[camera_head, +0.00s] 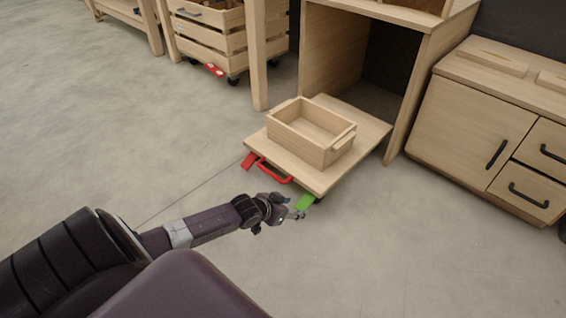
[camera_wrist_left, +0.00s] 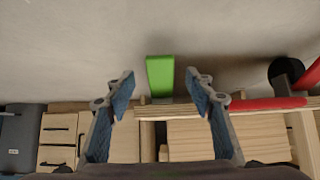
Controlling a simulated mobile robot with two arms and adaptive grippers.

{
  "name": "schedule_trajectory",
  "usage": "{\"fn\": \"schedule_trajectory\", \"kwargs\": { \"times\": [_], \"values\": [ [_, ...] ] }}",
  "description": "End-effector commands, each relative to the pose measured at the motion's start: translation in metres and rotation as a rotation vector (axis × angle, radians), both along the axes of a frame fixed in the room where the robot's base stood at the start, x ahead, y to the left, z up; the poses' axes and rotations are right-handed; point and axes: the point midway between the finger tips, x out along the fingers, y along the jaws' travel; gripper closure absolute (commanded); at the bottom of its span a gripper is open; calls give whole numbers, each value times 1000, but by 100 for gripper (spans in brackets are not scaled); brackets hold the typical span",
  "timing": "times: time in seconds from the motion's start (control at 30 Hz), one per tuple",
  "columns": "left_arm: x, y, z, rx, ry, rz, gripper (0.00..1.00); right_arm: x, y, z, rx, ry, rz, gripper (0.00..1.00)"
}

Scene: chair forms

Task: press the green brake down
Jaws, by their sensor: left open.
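The green brake (camera_head: 306,202) is a small flat tab at the near right corner of a low wooden wheeled platform (camera_head: 365,130). In the left wrist view the green brake (camera_wrist_left: 160,77) stands out between the fingers, farther off than the fingertips. My left gripper (camera_head: 297,214) is beside the green brake in the head view; whether it touches is unclear. In the left wrist view my left gripper (camera_wrist_left: 163,92) is open, with blue-padded fingers apart and nothing between the pads. My right gripper is not in view.
A wooden box (camera_head: 312,130) stands on the platform. A red handle (camera_head: 273,172) and a red tab (camera_head: 249,160) are on its front edge. A wooden cabinet (camera_head: 480,125) stands at the right, a slatted crate (camera_head: 215,40) at the back. The floor in front is clear.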

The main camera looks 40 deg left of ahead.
Motion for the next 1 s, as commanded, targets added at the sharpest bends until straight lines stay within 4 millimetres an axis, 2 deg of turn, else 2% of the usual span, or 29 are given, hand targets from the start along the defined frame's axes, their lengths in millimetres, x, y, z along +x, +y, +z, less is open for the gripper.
{"fn": "schedule_trajectory", "kwargs": {
  "times": [0.2,0.4,0.6,1.0],
  "values": [
    [-32,3,26,2,2,-2,51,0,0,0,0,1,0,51],
    [-51,4,45,2,1,-1,51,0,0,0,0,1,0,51],
    [-59,5,53,2,1,-1,51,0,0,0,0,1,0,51],
    [-60,5,54,1,0,-1,51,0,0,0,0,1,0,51]
  ]
}}
